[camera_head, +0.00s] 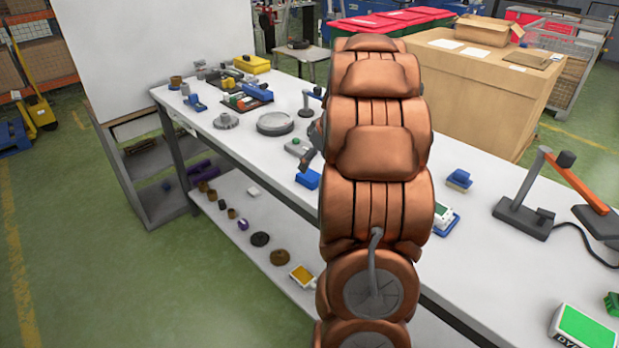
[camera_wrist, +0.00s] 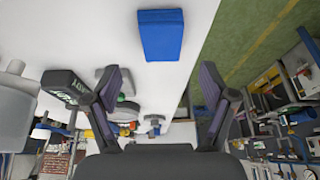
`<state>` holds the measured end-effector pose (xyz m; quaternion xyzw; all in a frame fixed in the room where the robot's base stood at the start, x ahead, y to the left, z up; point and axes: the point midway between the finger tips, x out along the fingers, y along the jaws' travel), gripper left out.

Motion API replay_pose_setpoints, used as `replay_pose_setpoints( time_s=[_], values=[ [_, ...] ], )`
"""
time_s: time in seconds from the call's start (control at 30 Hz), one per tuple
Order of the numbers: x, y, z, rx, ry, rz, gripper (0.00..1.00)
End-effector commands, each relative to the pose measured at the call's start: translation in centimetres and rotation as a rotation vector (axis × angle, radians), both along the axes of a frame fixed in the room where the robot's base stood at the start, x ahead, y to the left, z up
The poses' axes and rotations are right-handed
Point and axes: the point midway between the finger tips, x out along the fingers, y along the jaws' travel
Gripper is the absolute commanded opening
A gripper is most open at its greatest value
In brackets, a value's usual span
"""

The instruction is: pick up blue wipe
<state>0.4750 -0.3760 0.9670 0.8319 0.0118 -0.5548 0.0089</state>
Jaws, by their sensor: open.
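A blue wipe (camera_head: 308,179), a small flat blue block, lies on the white table near its front edge, just left of my arm. In the wrist view the blue wipe (camera_wrist: 161,35) shows at the top centre, beyond my gripper's fingertips and apart from them. My gripper (camera_wrist: 161,84) is open, with its two dark fingers spread and nothing between them. In the head view my arm hides most of the gripper; only a dark part shows just above the wipe.
A grey device (camera_head: 298,147) lies close behind the wipe. A round grey turntable (camera_head: 275,123) and several small parts stand farther left. Another blue item (camera_head: 459,179) and a grey stand (camera_head: 523,217) are right of my arm. The table's front edge (camera_head: 262,190) is close to the wipe.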

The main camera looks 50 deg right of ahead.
Motion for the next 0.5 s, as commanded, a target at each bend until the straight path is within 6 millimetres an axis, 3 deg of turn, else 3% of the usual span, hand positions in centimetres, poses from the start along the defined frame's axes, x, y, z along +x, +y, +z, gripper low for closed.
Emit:
replay_pose_setpoints(
  time_s=[0.5],
  values=[
    [1.4,0.1,-5.2,0.002,0.002,0.000,0.83]
  ],
)
